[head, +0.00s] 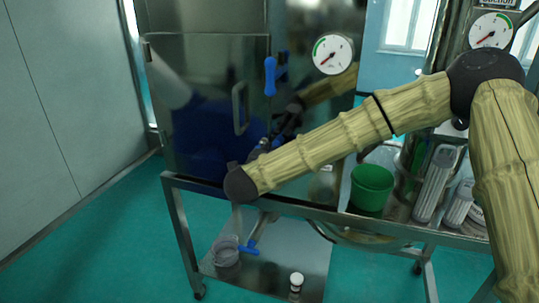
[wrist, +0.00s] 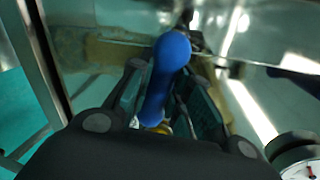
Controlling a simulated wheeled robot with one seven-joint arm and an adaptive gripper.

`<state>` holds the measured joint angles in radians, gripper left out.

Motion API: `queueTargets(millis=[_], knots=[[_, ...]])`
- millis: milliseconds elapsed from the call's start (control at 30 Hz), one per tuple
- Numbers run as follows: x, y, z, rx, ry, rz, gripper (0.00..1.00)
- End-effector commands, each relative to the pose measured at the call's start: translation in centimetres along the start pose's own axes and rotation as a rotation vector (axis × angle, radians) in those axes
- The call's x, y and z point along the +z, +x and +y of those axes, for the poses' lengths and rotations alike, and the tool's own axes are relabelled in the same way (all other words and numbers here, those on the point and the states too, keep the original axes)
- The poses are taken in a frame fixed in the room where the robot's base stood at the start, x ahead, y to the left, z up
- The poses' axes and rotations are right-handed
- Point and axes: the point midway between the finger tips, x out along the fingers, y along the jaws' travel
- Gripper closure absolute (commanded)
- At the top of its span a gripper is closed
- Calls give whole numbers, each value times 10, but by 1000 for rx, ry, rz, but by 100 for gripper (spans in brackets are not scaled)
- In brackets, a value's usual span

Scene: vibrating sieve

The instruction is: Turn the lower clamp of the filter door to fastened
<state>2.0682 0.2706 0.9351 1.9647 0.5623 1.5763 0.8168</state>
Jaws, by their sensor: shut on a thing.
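The lower clamp of the filter door has a blue handle (wrist: 168,52) with a rounded end. In the wrist view the handle stands between the two dark fingers of my gripper (wrist: 165,100), which is shut on it. In the head view my forearm and wrist hide most of the lower clamp, and its angle cannot be told there. The filter door (head: 205,90) is a shiny steel panel, and it looks closed. The upper clamp's blue handle (head: 270,76) points upward at the door's right edge.
A bar handle (head: 240,108) stands out from the door near my gripper. A round gauge (head: 333,54) sits to the upper right. A green bucket (head: 372,188) and clear containers stand on the steel cart at right. Clear floor (head: 110,245) lies at left.

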Motion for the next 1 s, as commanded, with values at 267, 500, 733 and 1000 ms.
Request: queueTargets(millis=[267, 500, 733, 1000], knots=[[1, 0, 0, -1, -147, 27, 100], [1, 0, 0, 0, -201, 39, 100], [1, 0, 1, 0, -213, 41, 100], [0, 0, 1, 0, -212, 41, 75]])
